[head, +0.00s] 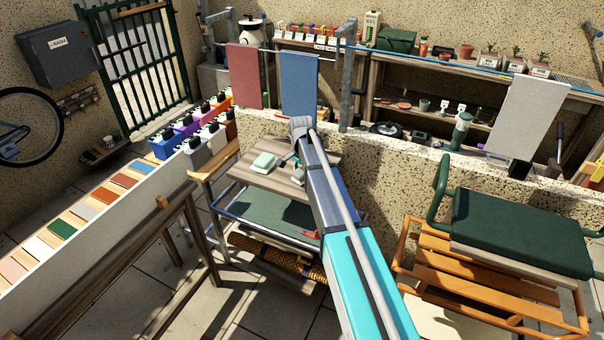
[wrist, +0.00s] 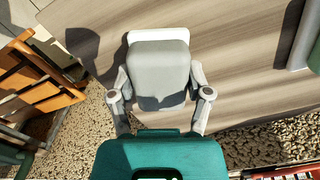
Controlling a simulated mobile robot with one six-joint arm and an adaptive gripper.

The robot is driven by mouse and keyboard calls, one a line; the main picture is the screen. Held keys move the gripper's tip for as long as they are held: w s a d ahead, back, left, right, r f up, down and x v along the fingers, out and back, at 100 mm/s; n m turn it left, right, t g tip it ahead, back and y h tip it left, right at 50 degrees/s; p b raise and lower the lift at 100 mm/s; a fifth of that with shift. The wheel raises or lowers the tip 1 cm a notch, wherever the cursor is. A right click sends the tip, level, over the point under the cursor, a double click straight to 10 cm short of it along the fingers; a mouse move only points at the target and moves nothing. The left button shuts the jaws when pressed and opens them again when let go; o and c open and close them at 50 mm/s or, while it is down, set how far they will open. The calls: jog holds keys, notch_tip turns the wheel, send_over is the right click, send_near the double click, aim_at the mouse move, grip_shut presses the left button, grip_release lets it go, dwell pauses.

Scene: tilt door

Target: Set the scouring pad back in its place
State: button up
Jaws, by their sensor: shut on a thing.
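A grey pad with a white layer (wrist: 158,72) lies between the fingers of my gripper (wrist: 160,92) in the wrist view; it looks like the scouring pad. The fingers are shut on its two sides. Whether the pad touches the bench top is hard to tell. A pale green block on a white base (head: 264,161) lies left of my gripper on the bench top.
A speckled wall (head: 375,175) stands behind the bench. A red towel (head: 246,76) and a blue towel (head: 299,84) hang above it. An orange slatted bench with a green cushion (head: 520,232) stands right. A long board with coloured samples (head: 90,215) stands left.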

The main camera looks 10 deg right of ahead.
jog(key=shift+f+b, duration=0.3)
jog(key=shift+f, duration=0.05)
jog(key=o, duration=1.1)
jog(key=shift+o, duration=0.2)
jog(key=shift+r, duration=0.15)
notch_tip(320, 180, up, 8)
jog(key=p, duration=0.8)
jog(key=shift+r+p, duration=0.25)
jog(key=shift+p, duration=0.1)
dwell(0.3)
jog(key=s+f+n+b, duration=0.1)
jog(key=s+n, duration=1)
jog(key=s, duration=1.8)
jog(key=shift+f, duration=0.15)
